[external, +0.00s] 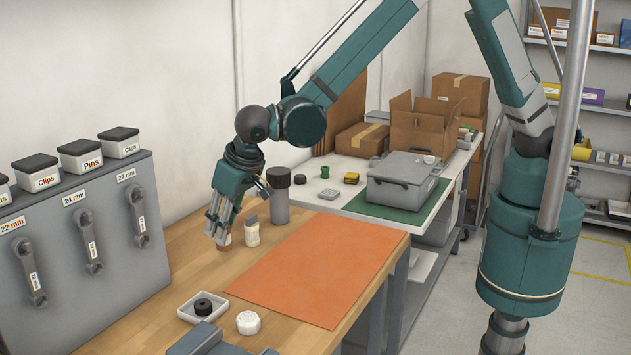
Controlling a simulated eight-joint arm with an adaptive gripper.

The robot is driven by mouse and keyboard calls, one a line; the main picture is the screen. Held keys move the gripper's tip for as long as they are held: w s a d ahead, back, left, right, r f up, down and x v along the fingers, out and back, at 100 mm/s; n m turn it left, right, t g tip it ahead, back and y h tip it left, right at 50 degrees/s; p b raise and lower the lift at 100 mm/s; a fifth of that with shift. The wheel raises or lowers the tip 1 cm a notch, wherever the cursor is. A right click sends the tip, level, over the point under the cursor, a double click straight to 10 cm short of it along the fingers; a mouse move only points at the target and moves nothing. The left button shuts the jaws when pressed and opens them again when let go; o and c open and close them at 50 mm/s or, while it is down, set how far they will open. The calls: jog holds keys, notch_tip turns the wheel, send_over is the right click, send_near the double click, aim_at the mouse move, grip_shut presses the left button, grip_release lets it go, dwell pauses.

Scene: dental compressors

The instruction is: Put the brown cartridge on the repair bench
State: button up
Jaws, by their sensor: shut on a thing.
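My gripper (219,226) points down at the left part of the wooden bench (185,268), left of the orange mat (315,265). Its fingers are shut on a small brown cartridge (225,241), which is mostly hidden behind them. The cartridge is at or just above the wood; I cannot tell if it touches. A similar pale cartridge with a beige cap (251,230) stands upright just to its right. A second bench (335,205), light-topped with a green mat, stands behind. No readable label shows which bench is the repair bench.
A dark-capped grey cylinder (279,195) stands behind the cartridges. A tray with a black ring (203,306) and a white knob (248,322) lie in front. A grey cabinet (85,240) borders the left. A grey case (403,180) sits on the green mat. The orange mat is clear.

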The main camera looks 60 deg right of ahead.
jog(key=shift+f, duration=0.3)
jog(key=shift+f, duration=1.85)
jog(key=shift+f+b, duration=0.2)
jog(key=shift+b, duration=0.1)
jog(key=o, duration=0.9)
jog(key=shift+r, duration=0.15)
jog(key=shift+p+v, duration=0.5)
jog(key=shift+v, duration=5.55)
